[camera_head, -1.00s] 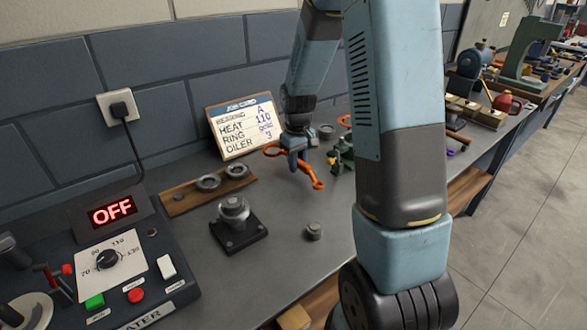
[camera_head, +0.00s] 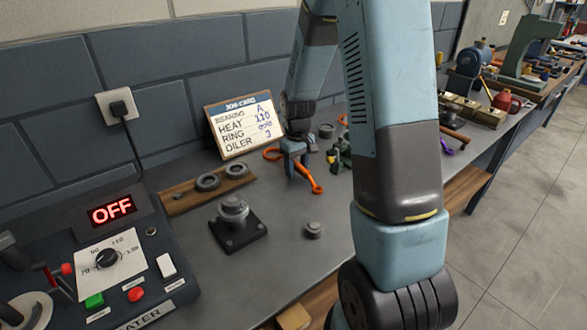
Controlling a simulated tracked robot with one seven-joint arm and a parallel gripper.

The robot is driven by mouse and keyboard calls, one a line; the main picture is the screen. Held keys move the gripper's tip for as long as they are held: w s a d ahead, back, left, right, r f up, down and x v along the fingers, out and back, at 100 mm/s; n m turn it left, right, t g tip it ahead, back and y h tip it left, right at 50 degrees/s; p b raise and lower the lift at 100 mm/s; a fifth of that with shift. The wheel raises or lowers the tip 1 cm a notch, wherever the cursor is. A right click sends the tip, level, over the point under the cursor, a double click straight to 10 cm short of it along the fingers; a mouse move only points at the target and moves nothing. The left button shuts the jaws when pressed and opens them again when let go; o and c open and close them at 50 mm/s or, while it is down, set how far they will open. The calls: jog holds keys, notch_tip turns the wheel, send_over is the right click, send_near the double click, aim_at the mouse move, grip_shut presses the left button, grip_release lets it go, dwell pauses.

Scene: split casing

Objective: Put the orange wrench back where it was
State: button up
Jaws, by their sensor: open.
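The orange wrench (camera_head: 310,180) lies at the back of the bench, just right of the job card. One end shows left of my gripper and the other in front of it. My gripper (camera_head: 296,170) is over the middle of the wrench, fingers pointing down and apart, around or just above its handle. The fingers hide the middle of the wrench. I cannot tell whether they still touch it.
The job card (camera_head: 241,125) leans at the wall. A board with rings (camera_head: 180,202), a black-based fixture (camera_head: 238,233), a small grey part (camera_head: 313,230) and a green tool (camera_head: 343,155) stand nearby. The heater (camera_head: 125,262) reads OFF.

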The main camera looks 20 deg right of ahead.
aim_at(297, 163)
notch_tip(297, 163, up, 11)
jog(key=shift+f, duration=0.1)
jog(key=s+r+m+t, duration=0.2)
jog(key=s+r+t, duration=0.1)
jog(key=s+r, duration=1.05)
jog(key=s+a+r+m+t, duration=0.1)
jog(key=s+a+r+t, duration=0.1)
jog(key=s, duration=1)
jog(key=shift+a+r+m+t, duration=0.15)
jog(key=shift+r+m+t, duration=0.15)
jog(key=shift+r, duration=0.55)
jog(key=shift+s, duration=0.1)
jog(key=shift+w, duration=0.2)
jog(key=shift+c, duration=0.2)
